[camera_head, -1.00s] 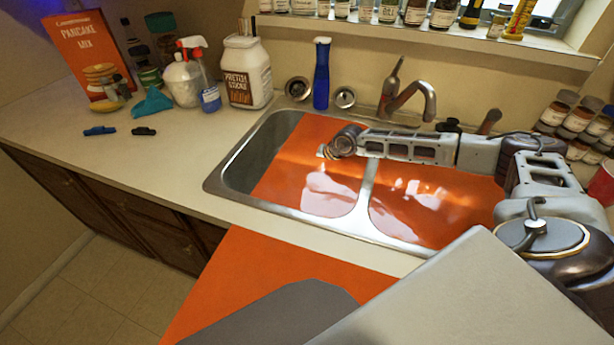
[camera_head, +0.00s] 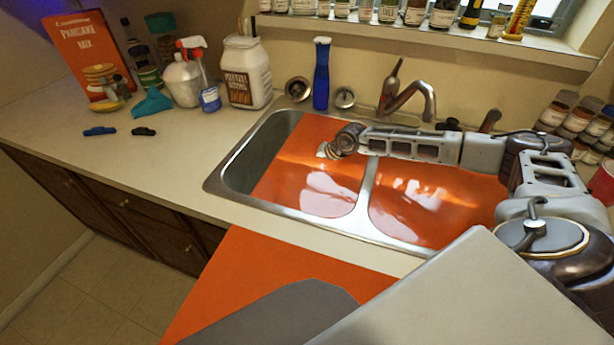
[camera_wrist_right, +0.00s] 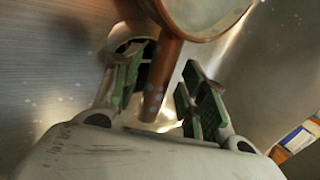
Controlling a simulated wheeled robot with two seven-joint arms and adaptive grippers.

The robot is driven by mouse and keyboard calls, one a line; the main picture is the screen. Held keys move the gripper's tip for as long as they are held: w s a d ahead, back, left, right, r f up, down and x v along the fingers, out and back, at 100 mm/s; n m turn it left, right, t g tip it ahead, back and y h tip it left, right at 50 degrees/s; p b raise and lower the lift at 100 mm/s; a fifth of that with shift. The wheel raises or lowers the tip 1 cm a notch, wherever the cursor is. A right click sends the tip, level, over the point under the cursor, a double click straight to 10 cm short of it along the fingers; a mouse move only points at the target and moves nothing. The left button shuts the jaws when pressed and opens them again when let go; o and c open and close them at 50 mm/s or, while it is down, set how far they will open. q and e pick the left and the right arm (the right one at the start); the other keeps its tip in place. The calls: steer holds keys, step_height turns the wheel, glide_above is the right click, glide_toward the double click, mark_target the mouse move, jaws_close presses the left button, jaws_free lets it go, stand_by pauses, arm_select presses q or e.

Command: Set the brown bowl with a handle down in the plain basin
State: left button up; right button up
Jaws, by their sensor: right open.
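In the right wrist view the brown bowl (camera_wrist_right: 200,12) is cut off by the top edge, with a pale inside and a coppery rim. Its brown handle (camera_wrist_right: 160,80) points down between the fingers of my right gripper (camera_wrist_right: 160,64). The gripper is open, with a gap beside the handle. Bare metal of the sink shows around the bowl. In the head view my right gripper (camera_head: 326,150) is over the left basin (camera_head: 246,165), and the bowl cannot be made out there. The right basin (camera_head: 425,243) lies under my right arm. My left gripper is out of view.
The faucet (camera_head: 408,98) and a blue bottle (camera_head: 321,75) stand behind the sink. A white jar (camera_head: 246,72), spray bottles and a pancake mix box (camera_head: 82,50) stand at back left. Spice jars (camera_head: 575,125) crowd the right. The left front counter is mostly clear.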

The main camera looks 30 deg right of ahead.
steer(key=v, duration=1.1)
stand_by(1.0)
stand_by(0.9)
